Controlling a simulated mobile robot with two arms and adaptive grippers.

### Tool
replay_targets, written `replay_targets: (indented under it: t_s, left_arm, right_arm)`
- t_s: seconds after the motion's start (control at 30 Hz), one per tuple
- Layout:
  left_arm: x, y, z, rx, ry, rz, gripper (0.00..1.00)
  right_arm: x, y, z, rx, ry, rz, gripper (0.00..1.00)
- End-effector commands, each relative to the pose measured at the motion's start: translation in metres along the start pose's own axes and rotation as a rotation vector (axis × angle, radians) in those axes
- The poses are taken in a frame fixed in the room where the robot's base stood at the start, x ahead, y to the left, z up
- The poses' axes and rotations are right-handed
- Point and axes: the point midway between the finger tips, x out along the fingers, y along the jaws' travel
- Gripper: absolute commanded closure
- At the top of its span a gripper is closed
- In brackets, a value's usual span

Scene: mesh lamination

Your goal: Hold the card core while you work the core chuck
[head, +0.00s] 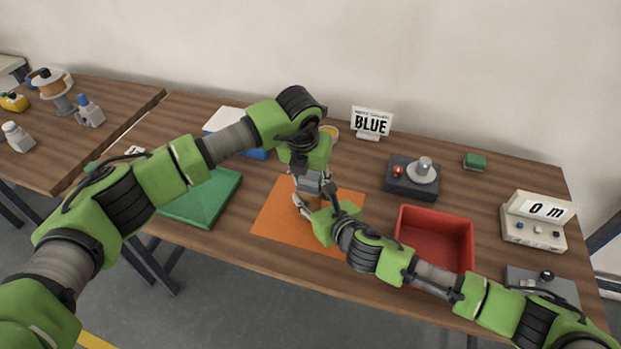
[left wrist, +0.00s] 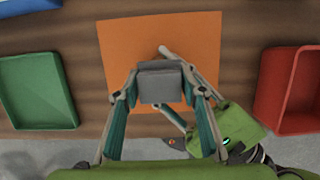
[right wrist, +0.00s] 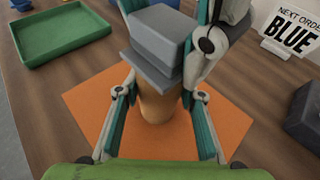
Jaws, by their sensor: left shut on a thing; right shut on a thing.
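The core chuck, a grey stepped block (right wrist: 158,42), sits on top of the card core, a brown upright cylinder (right wrist: 157,106), in the right wrist view. My left gripper (head: 311,183) comes down from above and is shut on the chuck; the grey block (left wrist: 162,83) also shows between its fingers in the left wrist view. My right gripper (head: 308,205) reaches in low from the right and is shut around the core, with a finger on either side of it in the right wrist view. The core's lower end is over the orange mat (head: 270,222); the grippers hide most of it in the head view.
A green tray (head: 203,199) lies left of the mat and a red bin (head: 434,232) right of it. Behind are a "BLUE" sign (head: 371,122) and a dark device with a knob (head: 411,178).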

Motion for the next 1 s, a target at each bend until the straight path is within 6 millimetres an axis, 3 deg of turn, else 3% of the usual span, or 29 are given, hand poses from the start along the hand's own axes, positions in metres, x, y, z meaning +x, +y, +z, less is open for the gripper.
replay_targets:
  t_s: [0.83,0.9,1.0]
  left_arm:
    - [-0.018,-0.002,0.007,0.002,-0.007,-0.004,0.91]
    - [-0.021,-0.002,0.008,0.003,-0.008,-0.005,1.0]
    - [-0.026,-0.003,0.009,0.004,-0.009,-0.007,1.0]
  right_arm:
    - [0.0,-0.003,-0.007,0.0,0.013,-0.008,1.0]
    - [0.0,-0.003,-0.008,0.001,0.015,-0.008,1.0]
    - [-0.001,-0.003,-0.01,0.001,0.018,-0.008,1.0]
